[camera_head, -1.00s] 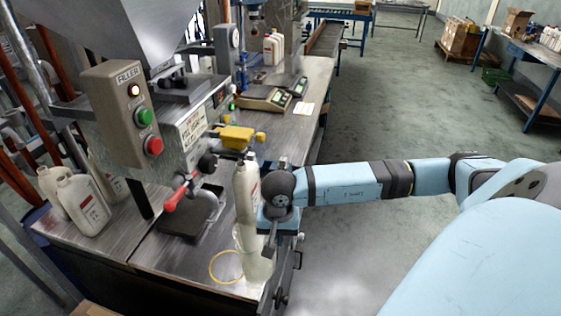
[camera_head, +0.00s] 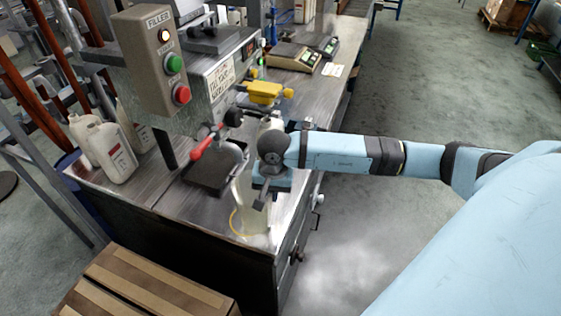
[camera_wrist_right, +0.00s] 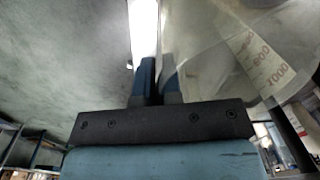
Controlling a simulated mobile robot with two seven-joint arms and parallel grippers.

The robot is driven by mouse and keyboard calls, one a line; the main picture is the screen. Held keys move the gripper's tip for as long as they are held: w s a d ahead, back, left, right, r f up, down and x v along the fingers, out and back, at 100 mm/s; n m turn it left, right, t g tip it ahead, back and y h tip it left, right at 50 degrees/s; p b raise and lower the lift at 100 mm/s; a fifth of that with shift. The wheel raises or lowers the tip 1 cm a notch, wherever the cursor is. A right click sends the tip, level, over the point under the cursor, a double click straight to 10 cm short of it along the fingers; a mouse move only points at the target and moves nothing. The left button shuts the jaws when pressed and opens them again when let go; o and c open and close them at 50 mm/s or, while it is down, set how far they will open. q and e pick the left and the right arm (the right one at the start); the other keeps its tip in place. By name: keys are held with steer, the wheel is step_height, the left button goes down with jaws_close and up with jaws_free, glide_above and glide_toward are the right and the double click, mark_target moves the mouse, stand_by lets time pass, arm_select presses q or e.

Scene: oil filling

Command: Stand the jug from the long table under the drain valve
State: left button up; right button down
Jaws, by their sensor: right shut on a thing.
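The jug (camera_head: 247,208) is translucent and stands upright at the front corner of the metal bench, overlapping the yellow ring mark. I cannot tell if its base touches the bench. My right gripper (camera_head: 262,196) is shut on it at its right side and hides part of it. In the right wrist view, the jug (camera_wrist_right: 228,68) fills the upper right with red 800 and 1000 marks, beside the closed fingers (camera_wrist_right: 155,85). A valve with a red lever (camera_head: 207,143) is left of the jug, above a dark tray (camera_head: 203,187). My left gripper is out of view.
The filler's control box (camera_head: 152,60) and a yellow fitting (camera_head: 264,91) overhang the bench (camera_head: 165,185). White bottles (camera_head: 110,152) stand at left. Scales (camera_head: 295,55) sit behind. A cardboard box (camera_head: 145,285) is in front. Floor at right is open.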

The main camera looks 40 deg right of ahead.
steer(key=shift+w+a+f+b, duration=0.1)
steer(key=shift+w+a+b, duration=0.1)
steer(key=shift+w+a, duration=0.3)
steer(key=shift+w+a+f+b, duration=0.1)
steer(key=shift+w+a+b, duration=0.1)
steer(key=shift+w, duration=0.5)
steer(key=c, duration=1.2)
jaws_free()
steer(key=shift+r, duration=0.1)
